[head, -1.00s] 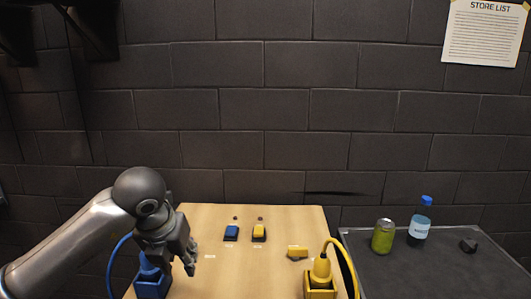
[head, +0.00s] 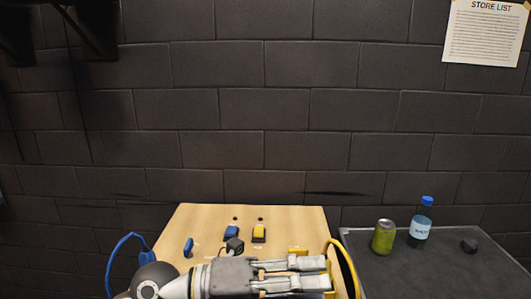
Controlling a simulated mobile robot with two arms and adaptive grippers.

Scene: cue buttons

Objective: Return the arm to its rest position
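My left gripper (head: 328,273) lies low across the front of the wooden board (head: 200,218), pointing right. Its two fingers are parallel with a gap between them, and nothing shows in the gap. My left arm comes in from the bottom left; most of it is below the picture. My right gripper is not in view. On the board behind the gripper are a blue button (head: 232,231) and a yellow button (head: 259,233). A blue lever-like piece (head: 188,246) stands at the left. The yellow piece (head: 297,251) at the right is partly hidden by my gripper.
A blue cable (head: 122,242) loops at the board's left and a yellow cable (head: 346,263) at its right; their plugs are mostly hidden. A brick wall stands behind.

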